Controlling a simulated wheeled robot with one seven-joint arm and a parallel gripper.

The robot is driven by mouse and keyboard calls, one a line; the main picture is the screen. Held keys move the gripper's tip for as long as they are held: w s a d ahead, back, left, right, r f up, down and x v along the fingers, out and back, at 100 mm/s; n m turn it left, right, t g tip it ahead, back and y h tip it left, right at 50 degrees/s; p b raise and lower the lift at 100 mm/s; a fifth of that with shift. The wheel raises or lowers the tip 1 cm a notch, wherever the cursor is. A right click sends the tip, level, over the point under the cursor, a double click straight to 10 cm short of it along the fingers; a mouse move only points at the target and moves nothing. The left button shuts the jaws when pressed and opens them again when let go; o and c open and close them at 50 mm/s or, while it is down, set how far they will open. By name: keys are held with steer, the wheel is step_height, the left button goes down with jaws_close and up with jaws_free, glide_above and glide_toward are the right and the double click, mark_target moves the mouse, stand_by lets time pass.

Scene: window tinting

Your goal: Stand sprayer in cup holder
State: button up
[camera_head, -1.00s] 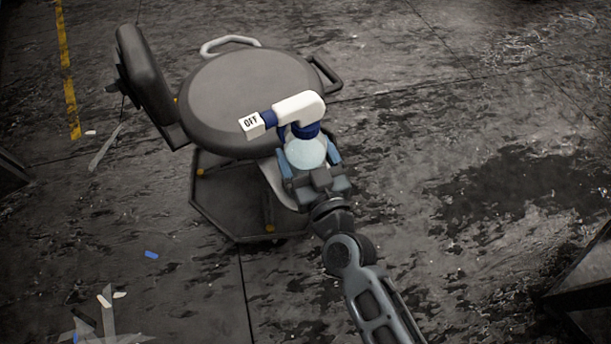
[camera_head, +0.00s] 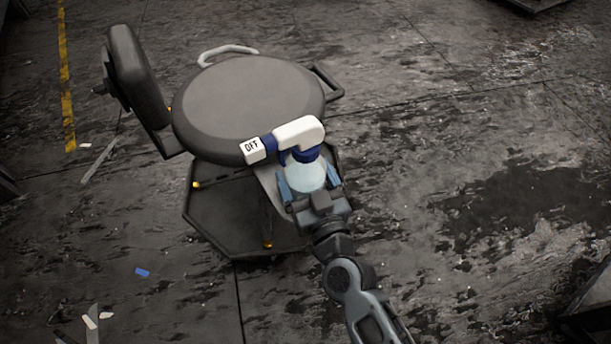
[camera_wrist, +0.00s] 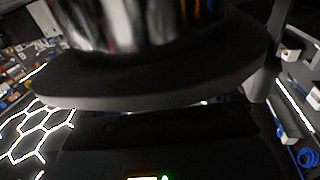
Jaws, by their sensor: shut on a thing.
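The sprayer (camera_head: 300,131) has a white head, a nozzle marked OFF, a blue collar and a pale blue bottle (camera_head: 308,173). In the head view it looks upright, with the nozzle pointing left across the near edge of the stool seat. My gripper (camera_head: 309,180) is shut on the bottle, one finger on each side. The bottle's lower part is hidden by my gripper. I cannot make out a cup holder with certainty. In the wrist view, a shiny cylinder (camera_wrist: 140,22) shows above a dark curved surface (camera_wrist: 150,90); I cannot tell what they are.
A grey rolling stool (camera_head: 245,95) stands behind the sprayer. It has a backrest (camera_head: 135,70) at left, a pale loop (camera_head: 227,50) at the back, a dark loop (camera_head: 333,82) at right and a dark base (camera_head: 225,220). Scraps (camera_head: 92,321) lie front left.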

steer(key=o, duration=1.2)
steer(key=shift+f, duration=0.1)
steer(key=shift+r+p, duration=0.3)
steer(key=v, duration=1.2)
steer(key=shift+p, duration=0.45)
steer(key=shift+d+f, duration=0.1)
steer(key=shift+f, duration=0.1)
